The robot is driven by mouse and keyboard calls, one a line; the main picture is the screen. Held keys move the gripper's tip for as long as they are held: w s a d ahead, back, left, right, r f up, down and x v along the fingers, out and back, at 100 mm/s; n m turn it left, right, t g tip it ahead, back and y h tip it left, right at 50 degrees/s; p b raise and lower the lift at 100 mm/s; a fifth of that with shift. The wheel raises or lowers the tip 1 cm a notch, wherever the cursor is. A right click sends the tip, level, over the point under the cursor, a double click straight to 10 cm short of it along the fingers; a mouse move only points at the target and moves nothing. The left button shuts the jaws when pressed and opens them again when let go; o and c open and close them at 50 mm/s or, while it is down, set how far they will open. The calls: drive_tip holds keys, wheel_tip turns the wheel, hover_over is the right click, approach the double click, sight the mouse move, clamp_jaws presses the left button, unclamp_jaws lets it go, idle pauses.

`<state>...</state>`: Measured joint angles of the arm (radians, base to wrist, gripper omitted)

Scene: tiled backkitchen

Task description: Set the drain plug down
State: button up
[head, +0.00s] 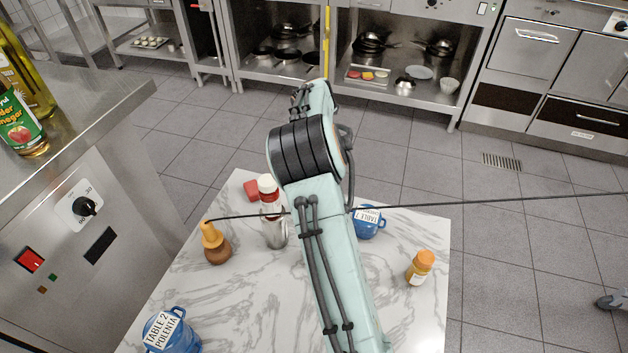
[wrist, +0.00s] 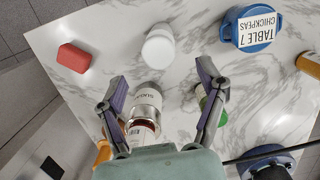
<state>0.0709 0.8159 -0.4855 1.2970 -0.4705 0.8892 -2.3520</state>
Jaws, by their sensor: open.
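My gripper (wrist: 161,78) is open in the wrist view, its two fingers spread wide above the marble table. A bottle with a silvery, printed top (wrist: 145,100) shows between the fingers, below them; I see no grip on it. A white round-topped item (wrist: 158,46) stands beyond the fingertips. A small red block (wrist: 73,57) lies on the table to the left; it also shows in the head view (head: 252,190). I cannot pick out a drain plug for certain in either view. In the head view my arm hides the gripper.
A green item (wrist: 205,98) is by the right finger. A steel counter (head: 75,95) stands left.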

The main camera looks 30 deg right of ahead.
drive_tip(key=s+a+r+m+y, duration=0.2)
drive_tip(key=s+a+r+m, duration=1)
drive_tip(key=s+m, duration=0.3)
drive_tip(key=s+a+f+m, duration=0.1)
drive_tip(key=s+a+m, duration=0.1)
drive_tip(key=s+m, duration=0.3)
drive_tip(key=s+a+f+m+g, duration=0.1)
drive_tip(key=s+a+m, duration=0.2)
drive_tip(key=s, duration=1.1)
drive_tip(key=m, duration=0.2)
drive_tip(key=shift+s+a+f+m, duration=0.25)
drive_tip(key=shift+a+f+m, duration=0.05)
drive_tip(key=shift+m, duration=0.1)
